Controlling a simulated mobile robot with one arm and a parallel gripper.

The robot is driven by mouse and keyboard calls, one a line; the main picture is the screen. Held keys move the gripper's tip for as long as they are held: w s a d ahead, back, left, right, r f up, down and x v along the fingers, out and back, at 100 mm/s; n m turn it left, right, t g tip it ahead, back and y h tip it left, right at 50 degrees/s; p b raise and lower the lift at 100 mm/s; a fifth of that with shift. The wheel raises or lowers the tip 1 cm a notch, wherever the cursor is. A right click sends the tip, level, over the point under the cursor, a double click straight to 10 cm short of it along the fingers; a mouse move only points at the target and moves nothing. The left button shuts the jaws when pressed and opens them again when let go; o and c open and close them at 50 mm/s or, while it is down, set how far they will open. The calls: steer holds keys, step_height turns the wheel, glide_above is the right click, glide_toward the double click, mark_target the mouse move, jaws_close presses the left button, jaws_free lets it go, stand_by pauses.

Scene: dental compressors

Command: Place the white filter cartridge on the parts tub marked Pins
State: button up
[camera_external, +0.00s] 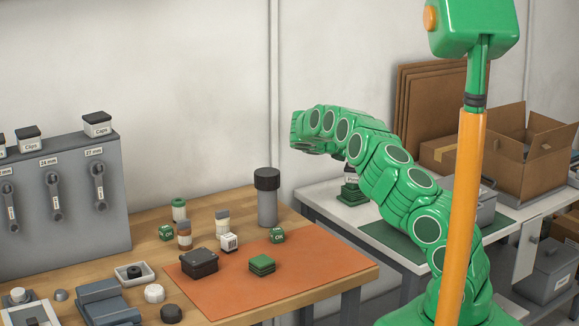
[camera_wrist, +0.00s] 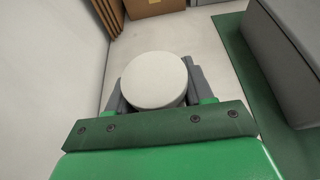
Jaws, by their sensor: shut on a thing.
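In the wrist view my gripper (camera_wrist: 158,88) is shut on the white filter cartridge (camera_wrist: 155,72), seen end-on as a round pale disc between the dark jaws.
The white table (camera_external: 318,197) holds a green mat (camera_wrist: 238,62), a grey box (camera_wrist: 290,45) and an open cardboard box (camera_external: 535,160). Brown panels (camera_external: 425,95) lean on the wall. The wooden bench (camera_external: 235,205) carries several small parts.

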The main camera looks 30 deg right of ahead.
steer(key=shift+f, duration=0.1)
steer(key=o, duration=1.1)
steer(key=shift+c, duration=0.2)
steer(key=v, duration=1.2)
